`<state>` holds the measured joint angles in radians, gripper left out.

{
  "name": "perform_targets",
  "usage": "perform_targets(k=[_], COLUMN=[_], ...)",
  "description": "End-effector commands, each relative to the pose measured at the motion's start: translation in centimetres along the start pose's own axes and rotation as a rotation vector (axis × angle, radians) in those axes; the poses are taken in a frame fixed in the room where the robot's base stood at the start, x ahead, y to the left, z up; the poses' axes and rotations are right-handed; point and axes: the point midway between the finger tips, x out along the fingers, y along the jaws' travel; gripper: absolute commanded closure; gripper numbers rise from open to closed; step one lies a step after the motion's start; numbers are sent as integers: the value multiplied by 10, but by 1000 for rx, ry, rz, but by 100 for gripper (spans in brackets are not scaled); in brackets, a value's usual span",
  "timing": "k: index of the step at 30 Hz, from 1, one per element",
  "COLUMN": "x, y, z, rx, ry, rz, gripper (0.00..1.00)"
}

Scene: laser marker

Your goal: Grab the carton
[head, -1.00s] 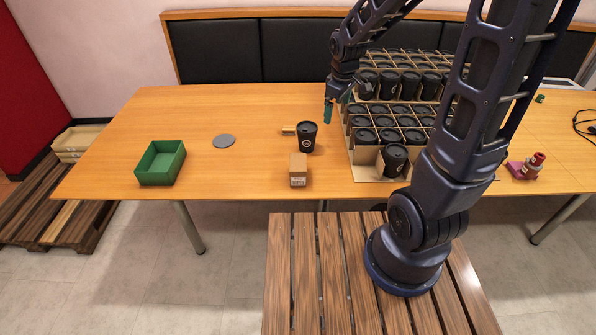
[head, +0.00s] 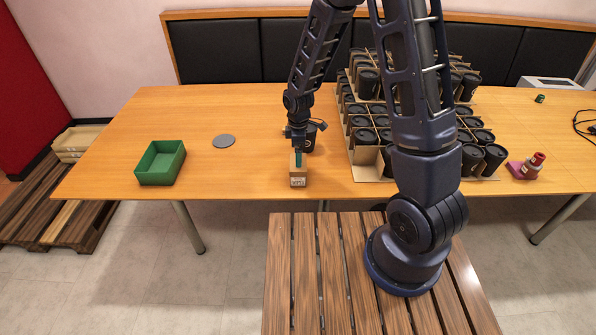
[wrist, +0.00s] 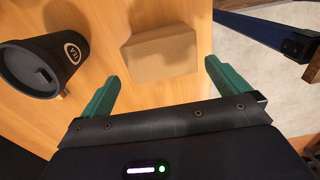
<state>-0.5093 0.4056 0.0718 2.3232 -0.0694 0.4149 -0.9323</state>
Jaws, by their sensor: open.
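The carton (head: 298,178) is a small brown cardboard box on the wooden table, near its front edge. In the wrist view the carton (wrist: 160,53) lies ahead of the fingertips, roughly between their lines. My gripper (head: 298,160) is above the carton and partly covers it in the head view. Its two green fingers are spread with nothing between them in the wrist view (wrist: 160,76). I cannot tell the exact height of the fingertips over the carton.
A black cup (head: 310,140) stands just behind the carton; it shows close at left in the wrist view (wrist: 45,62). Cardboard dividers with several black cups (head: 365,137) stand at right. A green bin (head: 160,163) and grey disc (head: 223,141) are at left, with bare table between.

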Motion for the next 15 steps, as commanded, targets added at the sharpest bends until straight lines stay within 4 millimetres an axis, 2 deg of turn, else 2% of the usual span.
perform_targets(k=[9,15], x=[39,48], y=[0,0], z=[0,0], rx=[1,1], ry=[-1,0], rz=[-1,0], gripper=[0,0])
